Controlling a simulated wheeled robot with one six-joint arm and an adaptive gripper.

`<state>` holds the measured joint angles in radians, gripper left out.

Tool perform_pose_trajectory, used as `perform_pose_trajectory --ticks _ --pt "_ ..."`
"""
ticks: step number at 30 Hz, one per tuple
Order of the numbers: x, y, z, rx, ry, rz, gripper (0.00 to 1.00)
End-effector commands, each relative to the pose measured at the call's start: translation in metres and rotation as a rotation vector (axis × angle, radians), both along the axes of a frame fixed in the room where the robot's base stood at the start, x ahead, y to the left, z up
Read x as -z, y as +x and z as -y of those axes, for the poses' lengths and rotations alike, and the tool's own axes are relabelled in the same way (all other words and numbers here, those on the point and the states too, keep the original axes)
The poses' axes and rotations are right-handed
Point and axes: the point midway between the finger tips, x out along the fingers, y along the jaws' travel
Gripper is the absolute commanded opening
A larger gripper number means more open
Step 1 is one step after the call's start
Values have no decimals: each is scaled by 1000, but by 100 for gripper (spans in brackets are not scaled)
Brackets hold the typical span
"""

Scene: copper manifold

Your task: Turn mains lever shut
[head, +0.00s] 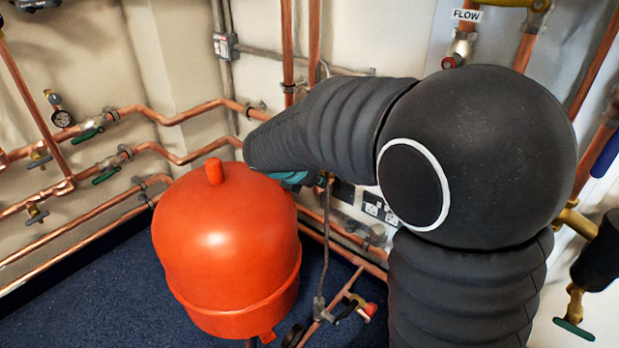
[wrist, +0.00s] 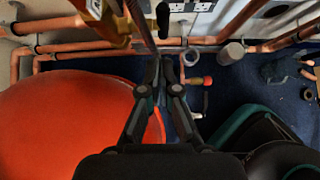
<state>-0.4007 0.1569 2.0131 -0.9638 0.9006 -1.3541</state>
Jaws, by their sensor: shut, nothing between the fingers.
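My gripper (wrist: 165,68) is shut and empty in the wrist view, its two fingers close together and pointing down past the red vessel. In the head view my own arm hides most of it. A small valve with a red handle (wrist: 200,80) lies just right of the fingertips in the wrist view, apart from them as far as I can see. The same red handle (head: 369,309) shows low on the pipework in the head view, with a dark lever (head: 348,308) beside it. No label marks which lever is the mains one.
A large red vessel (head: 225,250) stands close on the left. Copper pipes (head: 90,245) with green-levered valves (head: 88,135) run along the wall. A brass fitting (wrist: 105,18) is near the fingers at top left. Wall sockets (head: 378,208) sit behind. Blue floor (head: 90,310) is open at lower left.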

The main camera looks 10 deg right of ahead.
Motion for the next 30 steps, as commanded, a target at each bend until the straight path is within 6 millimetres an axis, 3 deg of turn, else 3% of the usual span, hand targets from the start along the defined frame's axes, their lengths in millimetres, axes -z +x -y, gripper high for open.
perform_pose_trajectory --ticks 9,30 --pt "3 26 27 2 -1 -1 0" --pt "-1 38 31 1 -1 -1 0"
